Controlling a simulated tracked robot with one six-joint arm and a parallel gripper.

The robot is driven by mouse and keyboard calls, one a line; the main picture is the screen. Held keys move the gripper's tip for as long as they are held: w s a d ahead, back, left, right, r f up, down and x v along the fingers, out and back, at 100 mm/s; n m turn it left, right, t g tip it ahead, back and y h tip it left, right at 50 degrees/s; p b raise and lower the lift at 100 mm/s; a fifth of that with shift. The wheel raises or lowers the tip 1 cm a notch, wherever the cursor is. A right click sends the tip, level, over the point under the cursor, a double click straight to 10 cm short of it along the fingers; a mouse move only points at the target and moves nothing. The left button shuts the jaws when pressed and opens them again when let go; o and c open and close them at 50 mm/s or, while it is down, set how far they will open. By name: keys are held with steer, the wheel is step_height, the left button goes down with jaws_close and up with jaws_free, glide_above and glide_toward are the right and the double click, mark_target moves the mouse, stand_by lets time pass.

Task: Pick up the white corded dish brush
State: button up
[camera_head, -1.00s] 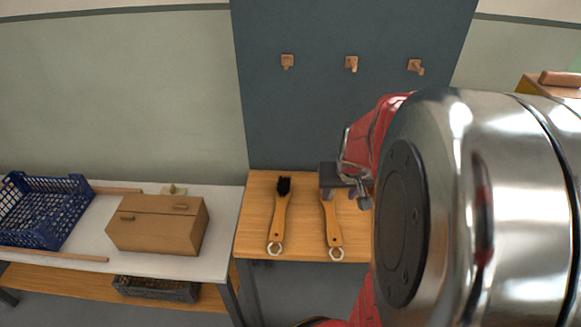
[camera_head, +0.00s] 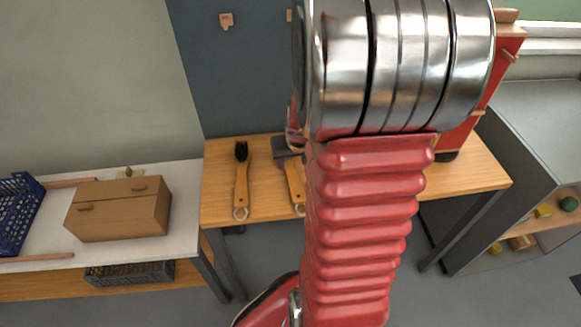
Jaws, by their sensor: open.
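Two wooden-handled brushes lie side by side on the wooden table (camera_head: 430,187). The left brush (camera_head: 241,188) has a dark, black bristle head and a pale ring at its near end. The right brush (camera_head: 295,187) shows only part of its handle and a pale ring; my arm covers the rest, and I cannot tell its bristle colour. No clearly white brush shows. My gripper (camera_head: 287,152) is mostly hidden behind my arm, with a dark grey part showing at the head end of the right brush. It is open; I cannot tell if it touches the brush.
A cardboard box (camera_head: 118,210) and a blue crate (camera_head: 14,215) stand on the white table at left. A red cabinet (camera_head: 485,80) stands at the table's back right. Wooden hooks (camera_head: 226,20) are on the dark panel. A grey shelf unit (camera_head: 535,130) is at right.

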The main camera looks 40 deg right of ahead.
mark_target(290, 168)
steer(key=shift+f, duration=0.15)
steer(key=shift+x, duration=2.55)
steer(key=shift+w, duration=0.1)
jaws_close()
step_height(290, 168, up, 10)
stand_by(0.4)
